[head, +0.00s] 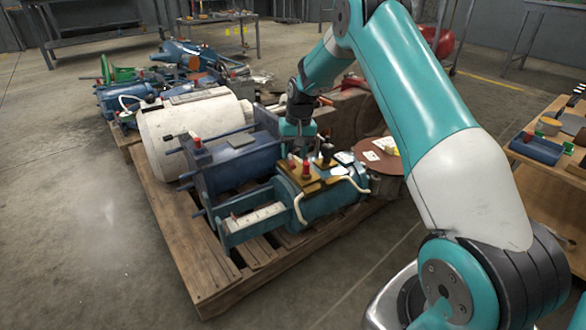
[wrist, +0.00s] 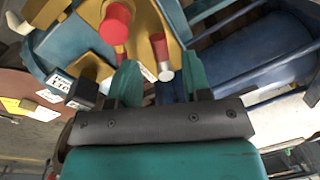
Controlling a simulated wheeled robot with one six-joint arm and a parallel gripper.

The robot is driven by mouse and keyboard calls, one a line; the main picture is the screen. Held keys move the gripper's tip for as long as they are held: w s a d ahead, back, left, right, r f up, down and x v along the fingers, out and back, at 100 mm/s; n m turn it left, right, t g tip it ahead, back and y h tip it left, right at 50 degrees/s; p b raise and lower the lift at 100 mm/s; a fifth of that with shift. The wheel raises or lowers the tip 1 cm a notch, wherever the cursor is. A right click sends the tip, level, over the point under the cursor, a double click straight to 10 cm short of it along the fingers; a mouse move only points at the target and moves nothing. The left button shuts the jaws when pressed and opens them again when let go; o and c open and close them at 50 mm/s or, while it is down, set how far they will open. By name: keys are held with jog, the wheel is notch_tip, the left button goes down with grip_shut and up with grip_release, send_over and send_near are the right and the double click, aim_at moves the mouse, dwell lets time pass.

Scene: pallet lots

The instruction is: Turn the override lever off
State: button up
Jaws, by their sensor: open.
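My gripper (head: 298,135) reaches down over the brass-coloured plate (head: 308,182) on the teal machine (head: 318,205). In the wrist view its two teal fingers (wrist: 160,80) are apart. A red-capped post with a pale base (wrist: 160,52) stands just beyond and between the fingertips, and I see nothing gripped. A larger red knob (wrist: 116,22) stands to its upper left. In the head view a red knob (head: 305,170) shows just below the gripper. I cannot tell which red piece is the override lever, or its on or off position.
The wooden pallet (head: 190,245) bears the teal machine, a blue frame (head: 225,165) and a white cylinder (head: 185,135). A bench (head: 545,165) stands at right. The floor at left is clear.

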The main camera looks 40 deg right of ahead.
aim_at(293, 162)
jog(key=shift+w+a+f+b, duration=0.15)
jog(key=shift+f+b, duration=0.35)
jog(key=shift+f, duration=1.05)
jog(key=shift+c, duration=0.2)
grip_shut()
